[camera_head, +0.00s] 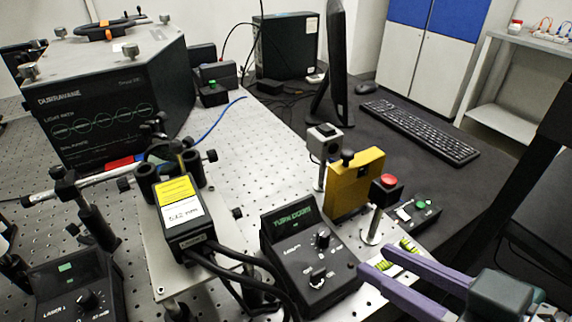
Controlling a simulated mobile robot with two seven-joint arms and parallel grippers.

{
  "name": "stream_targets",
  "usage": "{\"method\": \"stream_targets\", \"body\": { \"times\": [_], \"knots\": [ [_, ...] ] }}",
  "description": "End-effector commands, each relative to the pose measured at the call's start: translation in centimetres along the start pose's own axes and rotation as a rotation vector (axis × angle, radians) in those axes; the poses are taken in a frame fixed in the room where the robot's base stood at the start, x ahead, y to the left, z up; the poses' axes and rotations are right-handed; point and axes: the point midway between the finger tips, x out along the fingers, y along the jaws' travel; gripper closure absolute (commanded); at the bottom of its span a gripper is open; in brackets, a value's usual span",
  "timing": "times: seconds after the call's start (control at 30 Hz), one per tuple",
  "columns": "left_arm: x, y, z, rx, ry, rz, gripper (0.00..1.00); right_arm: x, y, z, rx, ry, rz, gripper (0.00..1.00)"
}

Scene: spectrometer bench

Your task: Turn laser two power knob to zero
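A black control box (303,262) with a lit green display stands at the front middle. Its display text looks like "TURN DOWN". It carries two black knobs, an upper one (322,239) and a lower one (317,277); their exact settings are too small to read. A similar box marked LASER 1 (67,291) stands at the lower left, so the middle box appears to be laser two. My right gripper (377,260), with purple fingers, is open and empty, right of the middle box and apart from its knobs. My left gripper is out of view.
A laser head with a yellow label (177,190) and cables stands left of the middle box. A yellow block (354,184), a red button (389,181) and a small switch box (421,214) stand behind my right gripper. A large spectrometer (110,110) fills the back left.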

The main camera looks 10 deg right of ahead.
Motion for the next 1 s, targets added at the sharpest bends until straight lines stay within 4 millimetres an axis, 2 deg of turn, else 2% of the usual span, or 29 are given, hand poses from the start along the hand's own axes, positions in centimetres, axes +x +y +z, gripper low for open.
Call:
{"method": "stream_targets", "body": {
  "times": [0.17, 0.4, 0.6, 0.77, 1.0],
  "knots": [
    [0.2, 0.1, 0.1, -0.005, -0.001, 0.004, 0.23, 1.7, 0.0, -0.1, -0.001, 0.007, -0.001, 0.64],
    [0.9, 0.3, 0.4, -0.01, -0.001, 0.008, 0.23, 6.2, 0.0, -0.1, 0.0, 0.006, -0.001, 0.64],
    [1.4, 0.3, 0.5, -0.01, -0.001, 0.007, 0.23, 8.9, 0.0, -0.1, 0.0, 0.005, -0.001, 0.64],
    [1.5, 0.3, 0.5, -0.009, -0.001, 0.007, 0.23, 9.8, -0.1, -0.1, -0.001, 0.003, -0.002, 0.64],
    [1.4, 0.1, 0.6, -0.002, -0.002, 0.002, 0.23, 9.8, -0.1, -0.1, -0.001, 0.003, -0.002, 0.64]
  ]
}}
